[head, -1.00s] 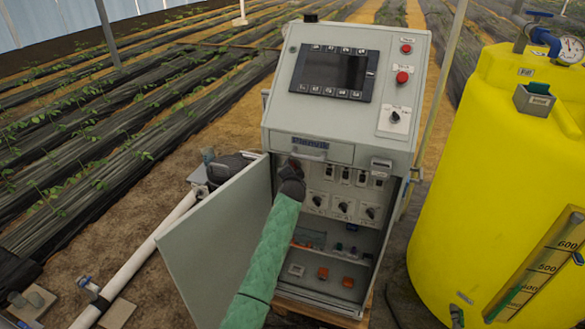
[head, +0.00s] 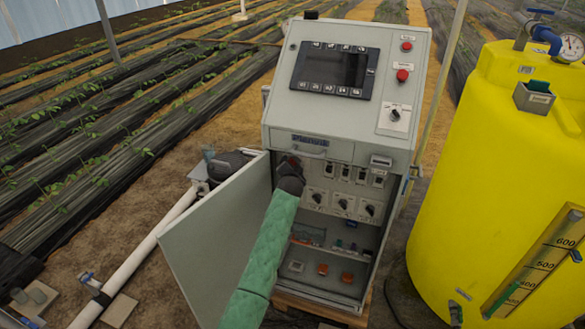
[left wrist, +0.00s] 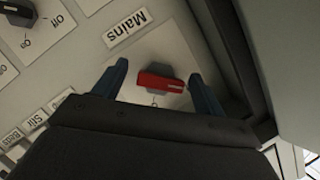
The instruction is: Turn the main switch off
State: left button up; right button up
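The main switch (left wrist: 160,82) is a red rotary handle on a pale square plate, beside a "Mains" label (left wrist: 125,28), in the left wrist view. My left gripper (left wrist: 159,72) is open, with one blue finger on each side of the red handle. Gaps show between the fingers and the handle. The handle lies roughly crosswise between them. The marks under it are mostly hidden by my gripper. In the head view my left gripper (head: 291,171) is inside the open cabinet at its upper left and covers most of the switch. My right gripper is not in view.
The cabinet door (head: 220,240) stands open to the left. Other rotary switches (head: 343,204) sit just right of my gripper, with breakers (head: 361,175) above. The cabinet wall edge is close to the right finger in the wrist view. A yellow tank (head: 480,190) stands right.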

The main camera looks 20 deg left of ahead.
pick_arm(q)
jog(key=shift+s+r, duration=0.1)
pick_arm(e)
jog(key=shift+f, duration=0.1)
pick_arm(q)
jog(key=b+v, duration=0.3)
jog(key=v, duration=0.4)
jog(key=shift+s, duration=0.25)
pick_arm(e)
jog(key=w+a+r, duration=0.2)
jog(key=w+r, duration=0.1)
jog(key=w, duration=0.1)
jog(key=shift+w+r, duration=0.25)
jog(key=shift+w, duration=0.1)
pick_arm(q)
jog(key=shift+d+r, duration=0.1)
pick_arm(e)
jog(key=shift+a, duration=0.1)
